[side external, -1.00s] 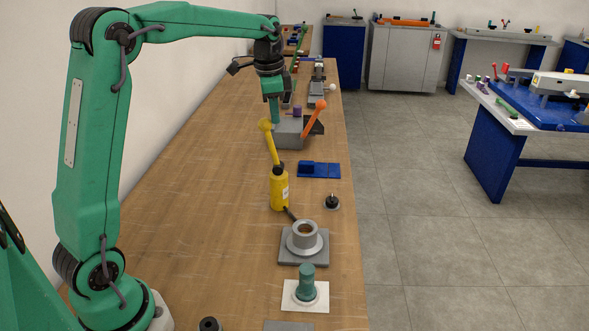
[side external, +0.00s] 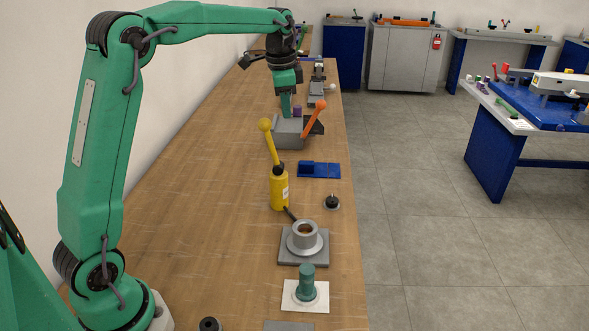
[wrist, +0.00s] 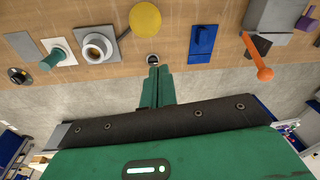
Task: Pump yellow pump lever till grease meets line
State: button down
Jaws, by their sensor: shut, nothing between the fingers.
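The yellow pump (side external: 279,190) stands upright on the wooden bench, with its yellow lever (side external: 271,146) tilted up to a round knob. The cup also shows in the wrist view (wrist: 97,47). My green gripper (side external: 286,114) is shut and empty, beyond and slightly right of the knob, apart from it. Its fingers (wrist: 158,70) point toward the bench.
A grey block (side external: 289,135) with an orange lever (side external: 313,118) stands beside my gripper. A blue bracket (side external: 319,170), a small black knob (side external: 332,202) and a green peg on a white plate (side external: 306,288) line the bench's right side. The left bench surface is clear.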

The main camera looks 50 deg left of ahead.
aim_at(264, 125)
jog(key=s+a+r, duration=0.4)
jog(key=r, duration=0.3)
jog(key=shift+s+r, duration=0.3)
jog(key=shift+s, duration=0.05)
jog(key=c, duration=1.4)
grip_release()
jog(key=o, duration=0.3)
jog(key=shift+f+m, duration=0.1)
jog(key=shift+m, duration=0.3)
jog(key=shift+o, duration=0.2)
jog(key=m, duration=0.1)
jog(key=f+m, duration=0.1)
jog(key=m, duration=0.1)
jog(key=f+m, duration=0.1)
jog(key=m, duration=0.1)
jog(key=shift+w+d+g, duration=0.1)
jog(key=shift+d+g, duration=0.1)
jog(key=shift+g, duration=0.1)
jog(key=m, duration=0.2)
jog(key=f+m, duration=0.1)
jog(key=m, duration=0.1)
jog(key=shift+d+f, duration=0.1)
jog(key=shift+f, duration=0.05)
jog(key=shift+d+f+m+g, duration=0.1)
jog(key=shift+f+m+g, duration=0.15)
jog(key=shift+m, duration=0.7)
jog(key=shift+f+m+g, duration=0.15)
jog(key=shift+f+m, duration=0.15)
jog(key=shift+m, duration=0.65)
jog(key=shift+f, duration=0.1)
